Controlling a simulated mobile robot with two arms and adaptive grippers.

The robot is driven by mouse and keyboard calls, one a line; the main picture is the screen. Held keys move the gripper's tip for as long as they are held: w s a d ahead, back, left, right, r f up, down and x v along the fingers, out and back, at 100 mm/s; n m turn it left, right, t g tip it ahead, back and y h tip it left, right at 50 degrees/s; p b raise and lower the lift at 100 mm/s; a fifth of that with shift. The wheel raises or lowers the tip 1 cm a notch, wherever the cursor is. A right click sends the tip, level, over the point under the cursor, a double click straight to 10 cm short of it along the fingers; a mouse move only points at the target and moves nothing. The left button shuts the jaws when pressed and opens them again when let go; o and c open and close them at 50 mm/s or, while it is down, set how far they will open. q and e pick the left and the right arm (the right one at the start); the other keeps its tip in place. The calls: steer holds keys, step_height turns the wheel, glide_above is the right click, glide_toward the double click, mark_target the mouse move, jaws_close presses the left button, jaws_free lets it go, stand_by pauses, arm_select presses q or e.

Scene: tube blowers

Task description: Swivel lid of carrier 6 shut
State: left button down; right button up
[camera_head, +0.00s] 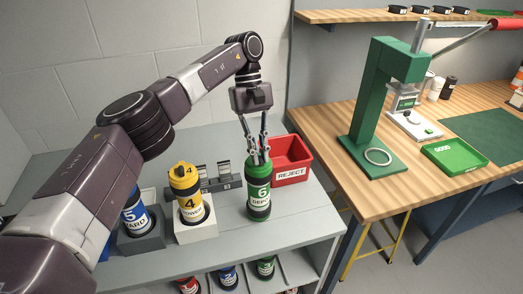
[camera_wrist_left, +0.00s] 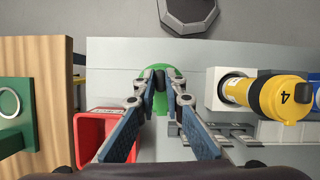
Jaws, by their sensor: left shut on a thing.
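Carrier 6 (camera_head: 259,196) is a green and black cylinder with a white 6. It stands upright on the grey bench. My left gripper (camera_head: 258,158) points down at its top, with the fingers close together. In the left wrist view, the fingertips (camera_wrist_left: 160,80) close on a small dark part of the lid, over the round green top (camera_wrist_left: 176,73). The fingers hide most of the lid, so I cannot tell how far it is turned. My right gripper is not in view.
Yellow carrier 4 (camera_head: 186,194) stands in a white block to the left, with blue carrier 5 (camera_head: 135,214) beyond it. The red reject bin (camera_head: 291,172) is close behind on the right. A green press (camera_head: 366,105) stands on the wooden bench.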

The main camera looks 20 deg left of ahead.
arm_select(q)
steer(key=shift+a+m, duration=0.1)
steer(key=shift+m, duration=0.2)
steer(key=c, duration=2)
jaws_free()
steer(key=shift+s, duration=0.1)
steer(key=shift+r, duration=0.1)
step_height(320, 180, up, 10)
steer(key=shift+f, duration=0.1)
